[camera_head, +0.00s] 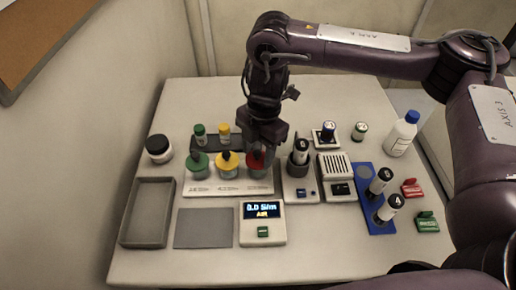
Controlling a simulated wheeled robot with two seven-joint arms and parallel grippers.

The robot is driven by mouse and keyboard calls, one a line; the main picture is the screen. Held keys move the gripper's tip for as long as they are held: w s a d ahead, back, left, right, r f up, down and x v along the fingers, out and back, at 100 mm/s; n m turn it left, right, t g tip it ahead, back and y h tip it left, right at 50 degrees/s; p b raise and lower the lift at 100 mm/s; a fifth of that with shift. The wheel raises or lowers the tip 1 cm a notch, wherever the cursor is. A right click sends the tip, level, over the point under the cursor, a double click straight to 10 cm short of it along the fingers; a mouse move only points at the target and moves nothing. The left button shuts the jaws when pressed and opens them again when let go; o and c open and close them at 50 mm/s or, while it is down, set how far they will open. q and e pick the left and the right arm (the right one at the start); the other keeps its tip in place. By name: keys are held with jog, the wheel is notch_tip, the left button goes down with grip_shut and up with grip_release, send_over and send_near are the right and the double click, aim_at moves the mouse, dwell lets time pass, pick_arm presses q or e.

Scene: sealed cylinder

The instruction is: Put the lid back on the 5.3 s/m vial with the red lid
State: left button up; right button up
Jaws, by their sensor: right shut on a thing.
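The red-topped vial (257,168) stands at the right end of the front holder (229,187), whose right label seems to read 5.3 S/m. The yellow vial (227,167) and green vial (198,166) stand to its left. My right gripper (262,147) points down right at the red vial. It appears shut on the red lid, but its fingers hide most of the grip. I cannot tell whether the lid touches the vial. My left gripper is not in view.
A meter (262,224) reading 0.0 S/m AIR stands in front. A grey tray (147,213) is at left. A cup with a black-capped vial (300,155) stands close right of the gripper. A blue rack (369,195) and white bottle (402,134) are farther right.

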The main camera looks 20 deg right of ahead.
jog(key=o, duration=1)
jog(key=shift+o, duration=0.6)
jog(key=o, duration=0.4)
jog(key=shift+r, duration=0.15)
notch_tip(320, 180, up, 7)
jog(key=p, duration=0.8)
